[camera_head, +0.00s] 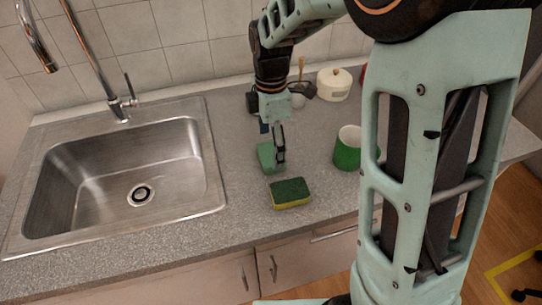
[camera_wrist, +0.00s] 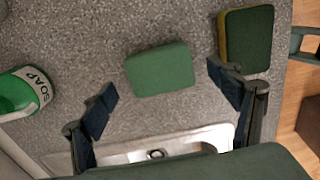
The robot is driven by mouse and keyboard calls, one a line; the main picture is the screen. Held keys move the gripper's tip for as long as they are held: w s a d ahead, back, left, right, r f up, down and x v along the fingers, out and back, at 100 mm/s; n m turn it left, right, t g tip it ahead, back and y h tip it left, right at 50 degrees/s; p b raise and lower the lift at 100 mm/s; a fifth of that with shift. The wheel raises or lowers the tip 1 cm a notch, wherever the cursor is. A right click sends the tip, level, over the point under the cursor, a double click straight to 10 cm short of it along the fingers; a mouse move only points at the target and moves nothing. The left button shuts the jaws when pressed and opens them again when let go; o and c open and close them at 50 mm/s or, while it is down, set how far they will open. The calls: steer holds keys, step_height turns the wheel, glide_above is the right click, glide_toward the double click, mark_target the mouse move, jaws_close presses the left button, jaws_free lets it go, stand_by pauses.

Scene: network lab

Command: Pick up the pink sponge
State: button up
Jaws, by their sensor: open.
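No pink sponge shows in either view. A plain green sponge (camera_head: 266,155) lies on the grey counter beside my gripper (camera_head: 278,158). In the wrist view this green sponge (camera_wrist: 160,70) lies between and a little beyond the two fingertips of my gripper (camera_wrist: 164,86), with gaps on both sides. The gripper is open and empty. A second sponge, dark green on top with a yellow layer below (camera_head: 290,193), lies nearer the counter's front edge. It also shows at upper right in the wrist view (camera_wrist: 248,40), just outside the right finger.
A steel sink (camera_head: 214,200) with a faucet (camera_head: 118,104) is at left. A cream lidded pot (camera_head: 334,85) stands behind. Bare counter surrounds the sponges.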

step_height(320, 180, down, 3)
steer(key=shift+r, duration=0.2)
steer(key=c, duration=0.8)
steer(key=shift+c, duration=0.3)
steer(key=shift+r, duration=0.2)
